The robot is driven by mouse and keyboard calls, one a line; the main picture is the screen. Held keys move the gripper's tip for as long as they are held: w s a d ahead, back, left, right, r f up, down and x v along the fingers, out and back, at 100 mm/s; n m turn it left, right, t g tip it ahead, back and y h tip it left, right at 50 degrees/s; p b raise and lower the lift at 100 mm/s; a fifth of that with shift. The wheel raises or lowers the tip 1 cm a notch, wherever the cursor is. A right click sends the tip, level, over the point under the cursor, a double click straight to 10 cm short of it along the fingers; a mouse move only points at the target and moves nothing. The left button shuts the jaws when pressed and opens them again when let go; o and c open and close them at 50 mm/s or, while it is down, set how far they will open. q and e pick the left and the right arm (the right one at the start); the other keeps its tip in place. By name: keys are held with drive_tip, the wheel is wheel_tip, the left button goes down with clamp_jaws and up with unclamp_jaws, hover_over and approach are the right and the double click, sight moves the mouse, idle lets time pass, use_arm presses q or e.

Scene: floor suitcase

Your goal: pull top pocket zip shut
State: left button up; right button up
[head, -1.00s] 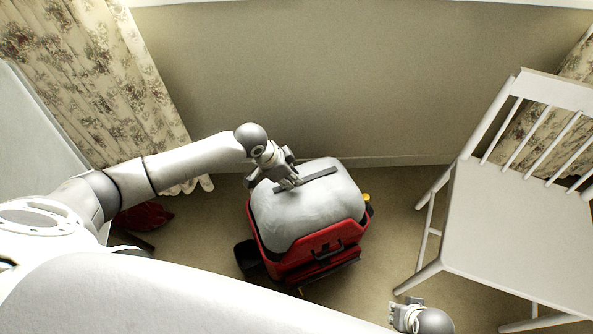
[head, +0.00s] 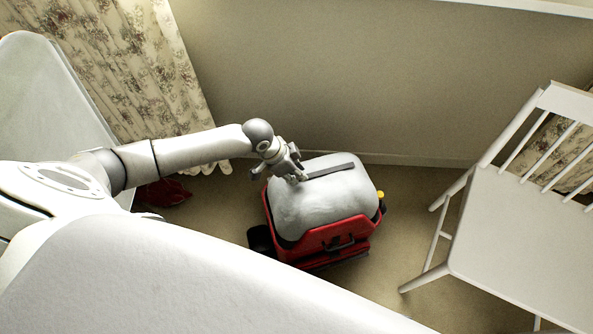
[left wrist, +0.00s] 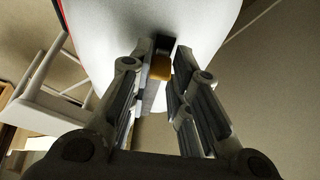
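The suitcase (head: 322,240) stands on the floor, red with a bulging grey-white top (head: 325,200). A dark straight zip strip (head: 335,168) runs across that top. My left gripper (head: 297,176) is low over the top at the strip's left end. In the left wrist view my left gripper's fingers (left wrist: 161,60) stand on either side of a small orange-brown zip pull (left wrist: 160,68), seemingly touching it. A dark block (left wrist: 165,43) sits just beyond the pull. The contact itself is small and partly hidden by the fingers. My right gripper is not in view.
A white chair (head: 520,230) stands to the right of the suitcase, with some bare floor between. The wall (head: 330,80) is close behind. A floral curtain (head: 130,80) hangs at the left, and a red item (head: 163,192) lies on the floor there.

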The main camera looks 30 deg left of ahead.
use_arm(q)
drive_tip(key=o, duration=0.4)
drive_tip(key=shift+s+a, duration=0.2)
drive_tip(key=shift+a, duration=0.05)
drive_tip(key=shift+w+d, duration=0.1)
drive_tip(key=shift+r, duration=0.15)
wheel_tip(320, 180, up, 10)
drive_tip(key=shift+f, duration=0.2)
